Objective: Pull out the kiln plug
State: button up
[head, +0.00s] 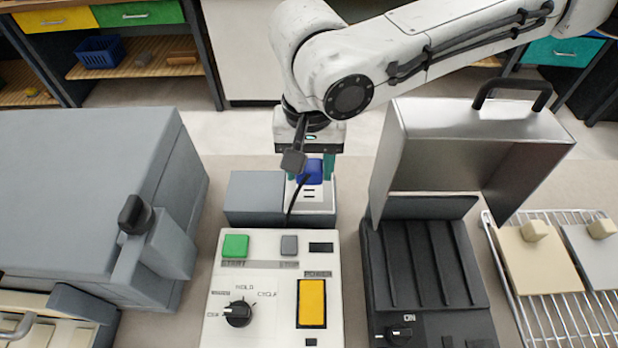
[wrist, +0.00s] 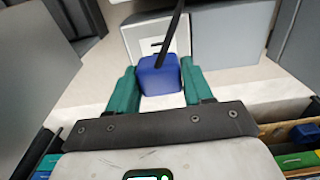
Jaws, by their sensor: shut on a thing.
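The kiln plug is a blue block (head: 311,171) with a black cord. My gripper (head: 311,176) reaches down over it, with its teal fingers on both sides. In the wrist view the plug (wrist: 160,75) sits between the fingertips (wrist: 160,84), and the gripper is shut on it. The plug is at the white socket plate (head: 309,204), which is on a grey block (head: 254,198). Dark slots show on the plate beside the plug. I cannot tell whether the plug's pins are in the socket. The cord runs down past the plate toward the control box.
A white control box (head: 271,318) with a knob and a yellow rocker switch stands in front of the socket. A large grey kiln (head: 85,190) is at left. A black appliance with a raised metal lid (head: 470,150) and a wire rack (head: 545,318) are at right.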

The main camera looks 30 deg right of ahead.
jog(key=shift+r+p, duration=1)
jog(key=shift+r, duration=0.2)
